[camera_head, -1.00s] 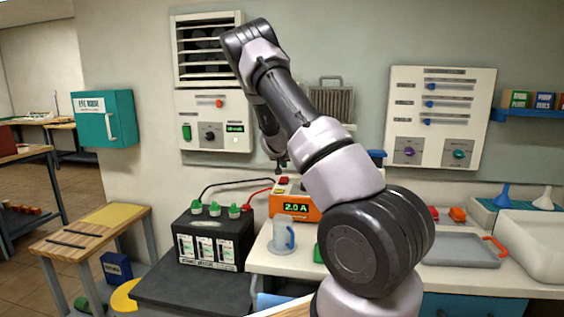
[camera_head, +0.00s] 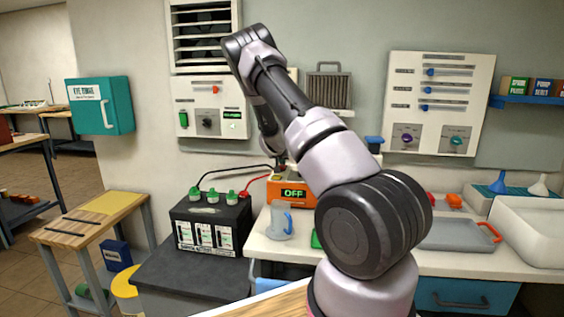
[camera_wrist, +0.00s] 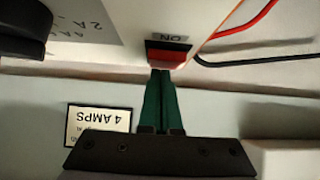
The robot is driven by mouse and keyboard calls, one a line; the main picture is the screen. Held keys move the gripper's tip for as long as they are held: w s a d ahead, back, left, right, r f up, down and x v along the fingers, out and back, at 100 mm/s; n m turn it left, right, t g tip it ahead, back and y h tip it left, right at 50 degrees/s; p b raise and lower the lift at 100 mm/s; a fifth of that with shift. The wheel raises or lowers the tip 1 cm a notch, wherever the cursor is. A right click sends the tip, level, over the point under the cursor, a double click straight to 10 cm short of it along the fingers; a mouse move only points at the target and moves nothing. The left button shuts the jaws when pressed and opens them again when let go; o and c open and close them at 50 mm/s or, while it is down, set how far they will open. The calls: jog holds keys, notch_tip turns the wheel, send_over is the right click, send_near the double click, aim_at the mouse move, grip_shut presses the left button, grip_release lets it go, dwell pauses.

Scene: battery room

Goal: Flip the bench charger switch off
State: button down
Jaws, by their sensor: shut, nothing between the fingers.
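The orange bench charger (camera_head: 284,194) stands on the white bench, partly behind my arm, and its display reads OFF. In the wrist view its red switch (camera_wrist: 168,55) sits in a black frame beside an upside-down ON label. My gripper (camera_wrist: 161,75) is shut and empty, with its green fingertips at the edge of the switch, touching or almost touching it. In the head view the fingertips are hard to make out behind my arm, near the charger's top.
A black battery (camera_head: 212,225) with green caps stands left of the charger, with a black and a red cable running to the charger. A clear jug (camera_head: 280,222) stands in front of the charger. A grey tray (camera_head: 455,235) lies to the right.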

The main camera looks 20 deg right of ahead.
jog(key=shift+w+d+r, duration=0.15)
jog(key=shift+w+d, duration=0.25)
jog(key=shift+w, duration=0.25)
jog(key=shift+r, duration=0.1)
jog(key=r, duration=0.4)
jog(key=shift+w+d, duration=0.25)
jog(key=w+r+v, duration=0.1)
jog(key=v, duration=0.8)
jog(key=shift+s+d+r, duration=0.15)
jog(key=shift+d+r, duration=0.05)
jog(key=shift+r, duration=0.3)
